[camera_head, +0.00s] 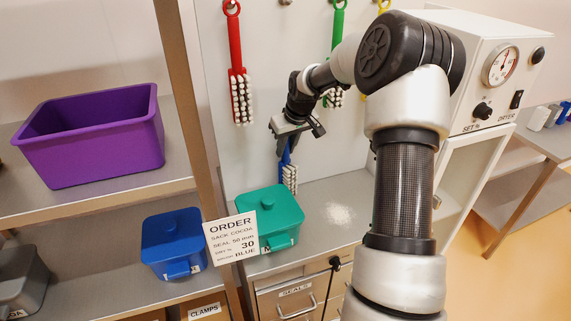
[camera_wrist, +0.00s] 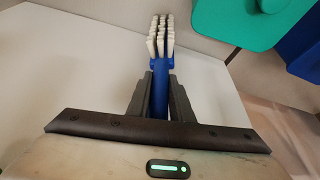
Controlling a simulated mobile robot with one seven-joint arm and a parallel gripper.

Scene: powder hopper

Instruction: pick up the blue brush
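The blue brush shows in the head view (camera_head: 290,178), bristles down, below my gripper (camera_head: 284,146). In the wrist view its blue handle (camera_wrist: 160,92) runs between the two dark fingers of my gripper (camera_wrist: 161,80), which lie close on both sides of it. The gripper appears shut on the handle. The white bristles stick out beyond the fingertips. The handle's upper end is hidden by the gripper. The brush is low in front of the back wall, near the counter; I cannot tell whether it touches anything there.
A red brush (camera_head: 238,75) and a green brush (camera_head: 338,40) hang on the wall, with a bare peg (camera_head: 285,2) between them. A teal lidded bin (camera_head: 270,212) stands left of my gripper, behind an order card (camera_head: 231,236). The dryer (camera_head: 500,60) stands right. Counter space (camera_head: 340,212) is free.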

